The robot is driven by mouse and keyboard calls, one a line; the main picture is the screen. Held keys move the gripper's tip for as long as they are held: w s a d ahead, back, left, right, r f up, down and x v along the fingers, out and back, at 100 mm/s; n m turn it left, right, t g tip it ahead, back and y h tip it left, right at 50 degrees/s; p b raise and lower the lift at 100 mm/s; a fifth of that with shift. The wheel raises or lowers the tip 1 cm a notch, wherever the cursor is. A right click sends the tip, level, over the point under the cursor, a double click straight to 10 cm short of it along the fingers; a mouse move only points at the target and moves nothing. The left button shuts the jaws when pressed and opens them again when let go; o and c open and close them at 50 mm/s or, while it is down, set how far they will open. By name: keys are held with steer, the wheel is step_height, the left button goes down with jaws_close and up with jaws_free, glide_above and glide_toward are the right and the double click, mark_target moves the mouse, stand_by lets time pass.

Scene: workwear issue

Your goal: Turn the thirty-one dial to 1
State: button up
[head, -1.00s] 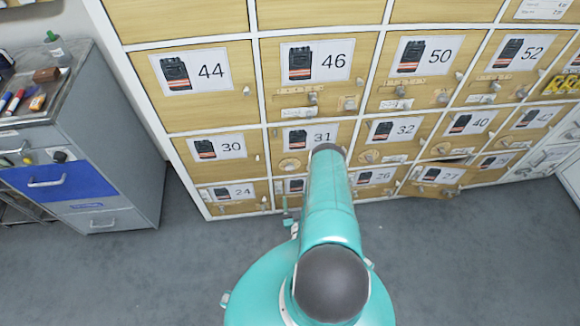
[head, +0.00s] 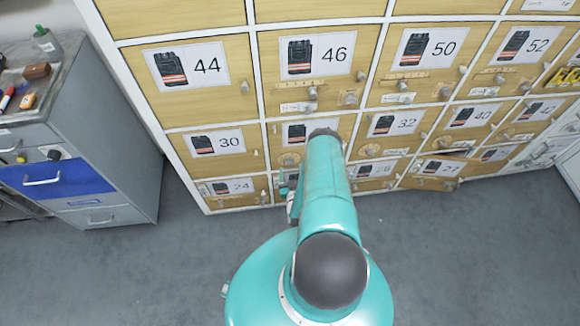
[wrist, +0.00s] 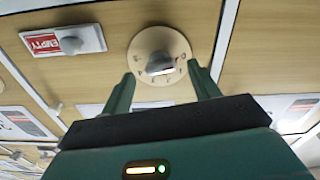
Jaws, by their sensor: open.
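The thirty-one door, with its vest picture label (head: 299,132), is in the lower rows of the wooden lockers in the head view, partly covered by my arm. Its round pale dial (head: 289,159) sits low on the door. In the wrist view a round dial (wrist: 150,42) with a grey knob and small marks around its rim is ahead; the marks are too small to read. My gripper (wrist: 161,74) is open, its two teal fingers at either side of the dial's near edge. I cannot tell whether they touch it. In the head view my arm hides most of the gripper.
A red and white EMPTY sign with a knob (wrist: 68,45) is left of the dial in the wrist view. The door labelled 27 (head: 436,172) stands ajar. A grey cabinet (head: 120,150) with a blue drawer stands at left. The grey floor is clear.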

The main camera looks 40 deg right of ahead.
mark_target(289, 162)
steer(key=x, duration=0.3)
steer(key=c, duration=1)
steer(key=shift+m, duration=0.4)
steer(key=shift+a+m, duration=0.15)
steer(key=shift+m, duration=3.35)
